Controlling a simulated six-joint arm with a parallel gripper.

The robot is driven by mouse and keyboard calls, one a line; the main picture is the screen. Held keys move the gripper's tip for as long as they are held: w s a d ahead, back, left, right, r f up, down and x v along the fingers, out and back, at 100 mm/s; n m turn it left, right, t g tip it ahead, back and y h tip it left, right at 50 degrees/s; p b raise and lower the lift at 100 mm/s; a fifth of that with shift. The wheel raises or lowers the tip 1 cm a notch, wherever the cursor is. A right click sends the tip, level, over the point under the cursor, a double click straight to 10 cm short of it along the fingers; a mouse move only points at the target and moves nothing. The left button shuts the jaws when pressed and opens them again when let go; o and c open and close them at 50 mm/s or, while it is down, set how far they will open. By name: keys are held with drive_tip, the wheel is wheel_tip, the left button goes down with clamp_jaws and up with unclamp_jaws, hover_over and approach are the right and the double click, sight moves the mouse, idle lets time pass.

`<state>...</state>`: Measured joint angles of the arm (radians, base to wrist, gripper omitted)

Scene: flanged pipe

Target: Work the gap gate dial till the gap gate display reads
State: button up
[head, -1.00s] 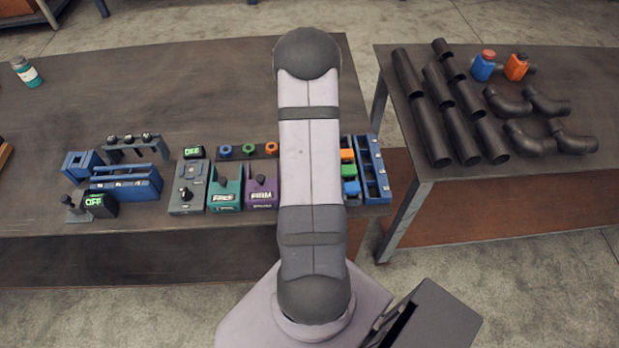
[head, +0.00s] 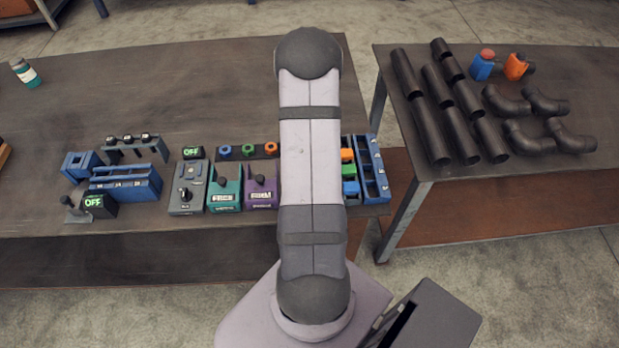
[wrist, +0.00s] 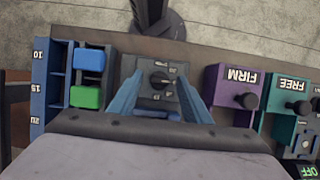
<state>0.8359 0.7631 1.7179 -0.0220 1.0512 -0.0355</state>
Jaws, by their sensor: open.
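A grey box (wrist: 149,69) with a round black dial (wrist: 160,78) and marks around it shows in the wrist view. I take it for the gap gate dial, though no name is readable. My gripper (wrist: 159,84) is open, its two blue fingers on either side of the dial; whether they touch it is unclear. In the head view my own arm hides this box and my gripper. A small display reading OFF (head: 193,153) stands behind another grey box with a black knob (head: 186,197). A second OFF display (head: 98,205) is farther left. I cannot tell which belongs to the gap gate.
A purple box marked FIRM (wrist: 231,88) and a teal box marked FREE (wrist: 284,102) stand beside the dial box, each with a black knob. A blue rack (wrist: 42,72) and blue and green blocks (wrist: 86,97) are on the other side. Black pipes (head: 452,104) lie on the right table.

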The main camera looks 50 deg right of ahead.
drive_tip(key=b+v, duration=0.2)
drive_tip(key=v, duration=0.5)
drive_tip(key=shift+r, duration=0.15)
idle(0.4)
drive_tip(key=w+a+r+n+t+h, duration=0.1)
drive_tip(key=w+a+n, duration=0.1)
drive_tip(key=a, duration=0.5)
drive_tip(key=w+a+r+n+h, duration=0.1)
drive_tip(key=a+n, duration=0.1)
drive_tip(key=a, duration=0.5)
drive_tip(key=s+a+n+t, duration=0.1)
drive_tip(key=s+a+n, duration=0.1)
drive_tip(key=a, duration=0.5)
drive_tip(key=s+a+n+t+h, duration=0.1)
drive_tip(key=s+a+n, duration=0.2)
drive_tip(key=a, duration=0.4)
drive_tip(key=shift+s+f, duration=0.45)
drive_tip(key=shift+f, duration=0.05)
